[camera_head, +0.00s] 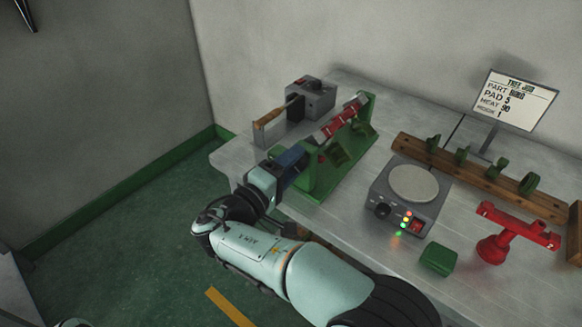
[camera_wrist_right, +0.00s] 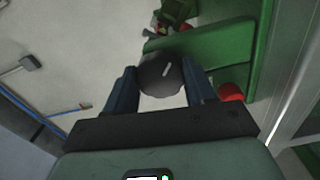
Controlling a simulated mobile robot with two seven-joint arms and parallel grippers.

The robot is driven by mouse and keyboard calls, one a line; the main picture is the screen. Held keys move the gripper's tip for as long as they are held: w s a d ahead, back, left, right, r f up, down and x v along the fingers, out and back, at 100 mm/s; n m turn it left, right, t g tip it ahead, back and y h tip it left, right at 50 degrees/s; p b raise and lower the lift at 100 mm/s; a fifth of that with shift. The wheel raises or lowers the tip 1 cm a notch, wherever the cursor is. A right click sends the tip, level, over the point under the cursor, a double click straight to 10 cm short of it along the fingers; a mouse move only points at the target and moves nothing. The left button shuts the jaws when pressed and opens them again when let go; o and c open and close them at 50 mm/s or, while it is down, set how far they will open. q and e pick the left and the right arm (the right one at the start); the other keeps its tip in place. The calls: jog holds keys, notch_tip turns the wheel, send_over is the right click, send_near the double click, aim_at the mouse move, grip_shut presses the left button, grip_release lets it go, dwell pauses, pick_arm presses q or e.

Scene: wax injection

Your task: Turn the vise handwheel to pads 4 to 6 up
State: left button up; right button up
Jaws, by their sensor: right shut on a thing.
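The green vise (camera_head: 322,180) stands on the left part of the bench, with a red bar (camera_head: 338,124) carrying small pale pads between its uprights. My right gripper (camera_head: 298,160) is at the vise's near end. In the right wrist view, the dark round handwheel (camera_wrist_right: 162,76) with a pale mark on its face sits between the two blue fingers of my right gripper (camera_wrist_right: 162,88), which is shut on it. The vise's green frame (camera_wrist_right: 215,45) shows behind it. The head view hides the handwheel behind the gripper. I cannot read pad numbers on the bar. My left gripper is not in view.
Right of the vise are a round-topped hotplate (camera_head: 412,184), a green block (camera_head: 437,259), a red stand (camera_head: 492,247), a wooden rack (camera_head: 408,148) and a sign (camera_head: 514,100).

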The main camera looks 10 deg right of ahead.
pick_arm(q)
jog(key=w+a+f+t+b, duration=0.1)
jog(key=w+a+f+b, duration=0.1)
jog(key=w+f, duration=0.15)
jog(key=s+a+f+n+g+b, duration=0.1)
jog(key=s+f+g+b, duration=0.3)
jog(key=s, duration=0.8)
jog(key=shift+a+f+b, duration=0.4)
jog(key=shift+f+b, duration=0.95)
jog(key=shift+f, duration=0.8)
pick_arm(e)
jog(key=shift+a+f+m, duration=0.1)
jog(key=shift+m, duration=5)
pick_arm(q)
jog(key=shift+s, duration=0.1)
pick_arm(e)
jog(key=o, duration=1)
jog(key=shift+o, duration=0.2)
